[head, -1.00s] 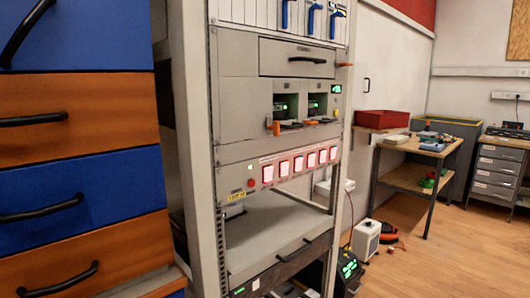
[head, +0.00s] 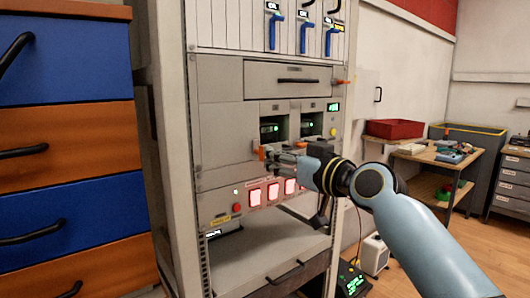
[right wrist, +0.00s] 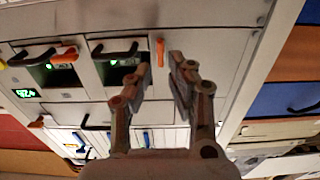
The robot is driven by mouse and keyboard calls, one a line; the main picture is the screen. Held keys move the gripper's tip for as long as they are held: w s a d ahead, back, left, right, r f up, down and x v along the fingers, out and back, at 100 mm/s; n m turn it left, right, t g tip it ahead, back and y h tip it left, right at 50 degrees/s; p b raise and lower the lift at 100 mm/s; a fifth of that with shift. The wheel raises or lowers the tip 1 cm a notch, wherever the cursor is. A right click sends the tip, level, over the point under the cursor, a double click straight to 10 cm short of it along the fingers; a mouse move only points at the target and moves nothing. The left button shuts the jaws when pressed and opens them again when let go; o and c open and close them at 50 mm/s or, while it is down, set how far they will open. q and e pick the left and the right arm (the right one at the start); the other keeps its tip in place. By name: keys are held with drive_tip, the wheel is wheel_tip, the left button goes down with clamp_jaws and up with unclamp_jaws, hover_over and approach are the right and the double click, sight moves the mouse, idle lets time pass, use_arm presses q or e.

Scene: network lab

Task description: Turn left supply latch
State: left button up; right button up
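The left supply (head: 271,130) sits in the rack with a green-lit display. Its orange latch (head: 261,152) stands upright at the lower left of its bay. It also shows in the right wrist view (right wrist: 160,52), where the picture is upside down. My right gripper (head: 273,157) is in front of the left supply's lower edge, beside the latch. In the right wrist view its fingers (right wrist: 158,75) are apart, with the latch seen in line with the gap just past the tips. Contact cannot be told. My left gripper is not in view.
The right supply (head: 308,126) is beside it, with its own orange latch (right wrist: 66,54). Black handles (right wrist: 115,50) stick out below the bays. A drawer (head: 288,77) is above; a panel of lit pink squares (head: 254,197) is below. Blue and orange drawers (head: 62,122) stand left.

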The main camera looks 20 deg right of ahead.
sight(259, 151)
drive_tip(key=shift+x, duration=2.25)
drive_tip(key=shift+a, duration=0.1)
clamp_jaws()
